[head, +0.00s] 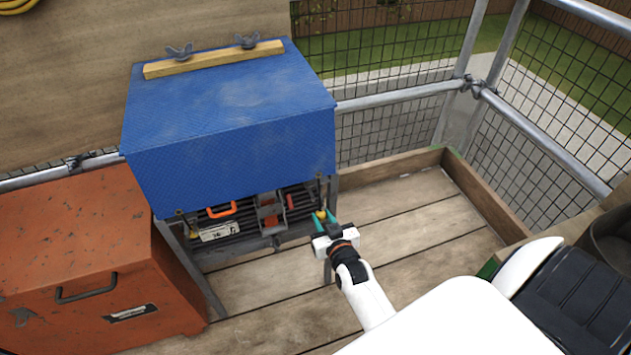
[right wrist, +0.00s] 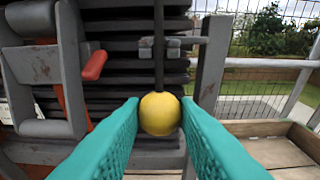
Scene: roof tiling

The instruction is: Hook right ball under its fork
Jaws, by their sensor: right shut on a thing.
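A yellow ball (right wrist: 160,114) hangs at the lower end of a dark cord (right wrist: 158,40) in the right wrist view. My right gripper (head: 321,218) is shut on the ball, with its two teal fingers on either side of it. The ball also shows small in the head view (head: 320,213), at the right front corner of the blue cover (head: 230,120). A grey fork (right wrist: 174,47) shows above the ball, and the cord runs in front of or between its prongs; I cannot tell which. My left gripper is not in view.
A grey post (right wrist: 207,75) stands close right of the ball. A grey bracket with a red lever (right wrist: 94,65) is to the left, before the dark stacked tiles (right wrist: 120,78). An orange chest (head: 90,265) stands left. The plank floor (head: 420,215) at right is clear.

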